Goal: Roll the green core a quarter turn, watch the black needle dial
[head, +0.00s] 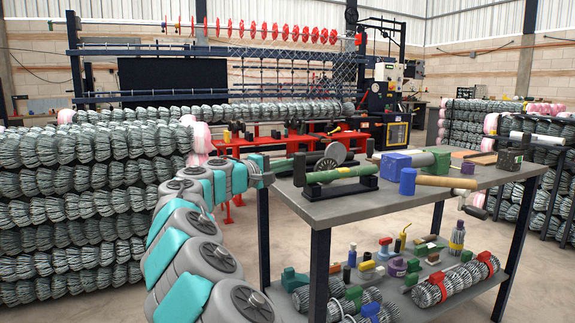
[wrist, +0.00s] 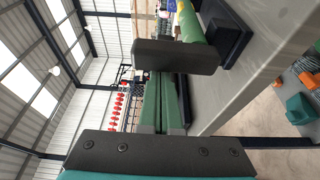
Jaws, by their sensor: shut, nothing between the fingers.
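The green core (head: 342,173) lies level in a black stand (head: 345,188) near the left end of the workbench. My gripper (head: 289,166) reaches in from the left at the core's left end. Its two dark green fingers are shut together and empty, as the wrist view (wrist: 161,76) shows. A dark block (wrist: 176,57) stands right at the fingertips and covers part of the core (wrist: 190,24); I cannot tell if the fingers touch it. A round grey disc (head: 336,152) stands behind the core. It may be the dial, but I see no needle.
The lower shelf holds wire rolls and small items. Stacked wire rolls (head: 85,190) stand at left.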

